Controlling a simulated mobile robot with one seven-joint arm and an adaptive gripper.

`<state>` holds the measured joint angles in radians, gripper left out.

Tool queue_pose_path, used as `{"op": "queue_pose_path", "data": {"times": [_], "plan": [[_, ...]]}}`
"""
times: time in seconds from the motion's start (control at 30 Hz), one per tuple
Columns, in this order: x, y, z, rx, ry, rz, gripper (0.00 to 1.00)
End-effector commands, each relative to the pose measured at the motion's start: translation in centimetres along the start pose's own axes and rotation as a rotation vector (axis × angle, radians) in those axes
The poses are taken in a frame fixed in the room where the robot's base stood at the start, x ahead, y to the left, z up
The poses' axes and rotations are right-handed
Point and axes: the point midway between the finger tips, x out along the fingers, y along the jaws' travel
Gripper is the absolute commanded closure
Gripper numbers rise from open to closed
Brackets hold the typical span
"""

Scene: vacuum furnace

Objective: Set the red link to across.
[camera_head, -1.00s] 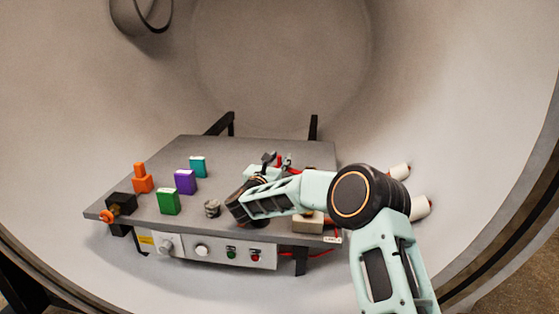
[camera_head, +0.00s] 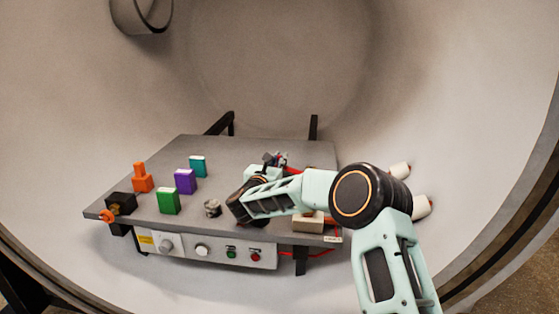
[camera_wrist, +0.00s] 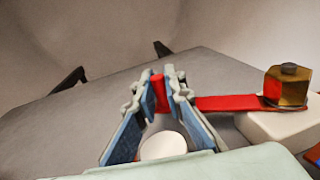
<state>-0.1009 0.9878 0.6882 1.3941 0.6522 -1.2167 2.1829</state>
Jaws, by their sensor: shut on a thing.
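The red link shows in the wrist view as a flat red bar (camera_wrist: 232,103) with an upright red peg at its left end. Its right end sits at a brass block (camera_wrist: 287,86) with a dark cap, on a white base (camera_wrist: 275,130). My gripper (camera_wrist: 160,88) has its blue-padded fingers closed around the red peg. A pale round top shows between the fingers below the peg. In the head view my gripper (camera_head: 275,159) is at the back right of the grey table, and my arm hides most of the link.
The grey table (camera_head: 240,150) carries an orange piece (camera_head: 142,178), green (camera_head: 168,200), purple (camera_head: 185,181) and teal (camera_head: 198,166) blocks, and a small grey knob (camera_head: 212,208). A control panel (camera_head: 215,249) is along the front. Two white cylinders lie to the right.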

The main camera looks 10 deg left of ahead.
Motion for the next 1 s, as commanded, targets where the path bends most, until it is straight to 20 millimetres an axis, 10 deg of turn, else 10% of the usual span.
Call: {"op": "queue_pose_path", "data": {"times": [0.93, 1.0], "plan": [[-2.9, 0.6, 0.0, -0.002, 0.000, 0.248, 1.00], [-2.9, 0.6, 0.0, -0.001, 0.000, 0.248, 0.84]]}}
